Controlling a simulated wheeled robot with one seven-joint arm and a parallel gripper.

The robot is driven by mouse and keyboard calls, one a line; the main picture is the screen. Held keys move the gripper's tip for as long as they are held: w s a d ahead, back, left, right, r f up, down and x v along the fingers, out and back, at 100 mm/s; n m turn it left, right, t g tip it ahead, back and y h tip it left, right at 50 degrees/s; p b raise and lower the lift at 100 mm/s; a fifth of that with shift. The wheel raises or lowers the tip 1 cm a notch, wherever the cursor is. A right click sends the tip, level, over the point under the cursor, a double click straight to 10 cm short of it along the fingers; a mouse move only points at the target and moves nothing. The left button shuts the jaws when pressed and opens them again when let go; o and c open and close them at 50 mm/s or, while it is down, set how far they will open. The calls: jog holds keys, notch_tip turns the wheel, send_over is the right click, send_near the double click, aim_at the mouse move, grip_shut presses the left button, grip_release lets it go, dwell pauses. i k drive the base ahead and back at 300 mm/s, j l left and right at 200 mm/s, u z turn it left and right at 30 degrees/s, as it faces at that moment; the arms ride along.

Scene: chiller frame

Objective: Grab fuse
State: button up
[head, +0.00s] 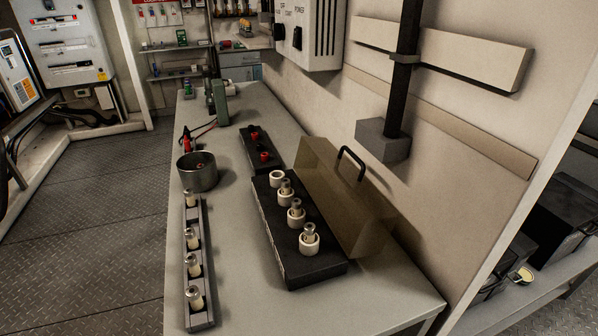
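A black fuse block (312,273) lies on the grey bench. Three fuses with metal caps stand upright in its cream round sockets: a near one (309,234), a middle one (296,209) and a far one (285,188). The farthest socket (276,177) appears to hold no fuse. A brown see-through cover (340,195) with a black handle stands open along the block's right side. A narrow grey rack (202,319) to the left holds several more cream fuses upright, the nearest one (196,298) at its front end. My gripper is not in view.
A round metal pot (197,171) stands behind the rack. A smaller black block with red parts (260,154) and a green meter (219,104) with leads lie farther back. A grey box (382,141) juts from the right wall. Bench space between rack and block is clear.

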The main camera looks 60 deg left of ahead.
aim_at(285, 182)
jog(key=k+j, duration=0.15)
jog(key=j, duration=0.25)
jog(key=k+j, duration=0.1)
jog(key=j, duration=0.25)
jog(key=k+j+z, duration=0.1)
jog(key=j, duration=0.3)
jog(key=k+j, duration=0.2)
jog(key=j, duration=0.15)
jog(key=k+j, duration=0.15)
jog(key=j, duration=0.25)
jog(key=k+j, duration=0.15)
jog(key=j, duration=0.2)
jog(key=k+j+z, duration=0.1)
jog(key=j, duration=0.3)
jog(key=i+j, duration=0.3)
